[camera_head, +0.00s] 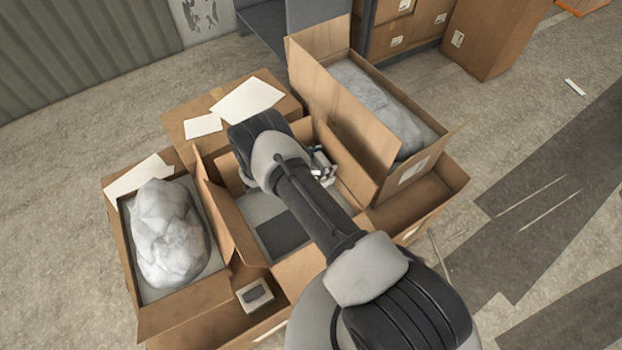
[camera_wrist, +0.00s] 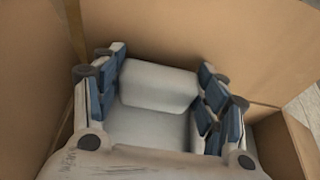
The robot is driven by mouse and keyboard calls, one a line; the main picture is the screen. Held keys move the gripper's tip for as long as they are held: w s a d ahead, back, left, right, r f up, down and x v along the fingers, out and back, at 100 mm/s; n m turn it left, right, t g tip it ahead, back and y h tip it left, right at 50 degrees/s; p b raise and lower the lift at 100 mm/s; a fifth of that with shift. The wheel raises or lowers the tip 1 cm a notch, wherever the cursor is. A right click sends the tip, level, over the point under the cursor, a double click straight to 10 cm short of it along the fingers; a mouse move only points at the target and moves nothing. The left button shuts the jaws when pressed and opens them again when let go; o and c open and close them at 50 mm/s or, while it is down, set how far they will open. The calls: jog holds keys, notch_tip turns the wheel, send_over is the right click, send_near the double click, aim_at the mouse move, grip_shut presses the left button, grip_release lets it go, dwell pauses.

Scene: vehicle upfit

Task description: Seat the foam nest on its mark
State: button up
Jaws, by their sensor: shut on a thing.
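My gripper (camera_head: 322,168) reaches down into the open middle cardboard box (camera_head: 238,232), mostly behind my arm. In the wrist view my gripper (camera_wrist: 161,72) has its blue-padded fingers on both sides of a pale grey-white block (camera_wrist: 158,86), which looks like the foam nest. It is shut on this block, and box walls stand close around it. In the head view the block cannot be made out. A dark grey square (camera_head: 283,234) lies on the box's light grey floor; I cannot tell whether it is the mark.
A box with a wrapped bundle (camera_head: 168,235) stands at left. A taller box with a grey wrapped item (camera_head: 378,105) stands at upper right, close to my gripper. A small grey item (camera_head: 255,294) sits in a front compartment. Paper sheets (camera_head: 247,101) lie on a box behind.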

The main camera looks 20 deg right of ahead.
jog(key=shift+r+p, duration=1.8)
jog(key=shift+r, duration=1.2)
